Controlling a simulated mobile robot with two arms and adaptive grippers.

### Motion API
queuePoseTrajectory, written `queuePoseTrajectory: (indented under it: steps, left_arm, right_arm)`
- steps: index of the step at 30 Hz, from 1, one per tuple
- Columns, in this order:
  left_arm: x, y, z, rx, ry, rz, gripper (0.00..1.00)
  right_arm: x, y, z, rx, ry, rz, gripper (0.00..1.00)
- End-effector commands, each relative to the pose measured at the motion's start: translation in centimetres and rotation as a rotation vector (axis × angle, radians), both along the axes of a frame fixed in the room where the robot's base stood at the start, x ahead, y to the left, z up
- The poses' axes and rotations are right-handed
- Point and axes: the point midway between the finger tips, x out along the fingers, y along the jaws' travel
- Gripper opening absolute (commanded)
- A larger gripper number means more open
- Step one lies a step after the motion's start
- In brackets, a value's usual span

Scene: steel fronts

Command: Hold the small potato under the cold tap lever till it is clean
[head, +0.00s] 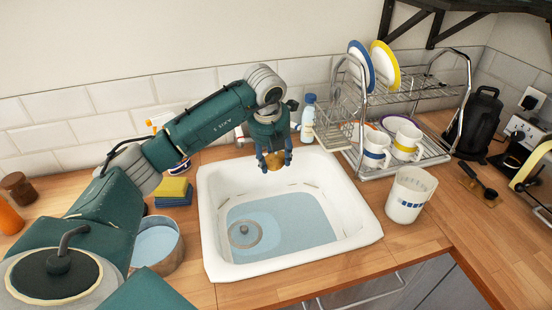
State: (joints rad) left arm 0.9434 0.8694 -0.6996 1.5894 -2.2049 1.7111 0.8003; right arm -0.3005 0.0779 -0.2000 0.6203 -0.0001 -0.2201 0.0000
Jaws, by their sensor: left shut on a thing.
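My left gripper (274,160) is shut on a small brown-yellow potato (274,161) and holds it above the back part of the white sink (210,215). The fingers cover part of the potato, so I cannot tell how clean it is. The tap is mostly hidden behind my left arm; a pale piece (239,136) beside the gripper may be part of it. I cannot make out the cold lever or any running water. The basin floor looks bluish, with a round drain (245,233). My right gripper is not in view.
A steel dish rack (420,97) with plates and mugs stands back right. A bottle (308,118) stands behind the sink and a white container (408,196) to its right. Sponges (173,192) and a round tub (155,246) are on the left. The front worktop edge is clear.

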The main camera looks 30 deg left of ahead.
Motion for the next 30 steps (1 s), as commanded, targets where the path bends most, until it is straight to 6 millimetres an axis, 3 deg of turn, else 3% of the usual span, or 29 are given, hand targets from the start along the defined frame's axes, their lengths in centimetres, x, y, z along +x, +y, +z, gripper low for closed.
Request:
queuePoseTrajectory:
  steps: [7, 24, 30]
  left_arm:
    - [-0.5, -0.1, 0.0, 0.001, -0.001, -0.001, 0.21]
    - [-6.9, -2.0, -0.1, 0.001, -0.001, -0.001, 0.21]
    - [-7.8, -2.3, 0.0, 0.001, -0.001, -0.001, 0.21]
  right_arm:
    - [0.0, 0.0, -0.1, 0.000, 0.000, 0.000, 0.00]
    - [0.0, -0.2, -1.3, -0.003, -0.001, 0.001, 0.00]
    - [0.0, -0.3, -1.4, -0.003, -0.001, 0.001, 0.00]
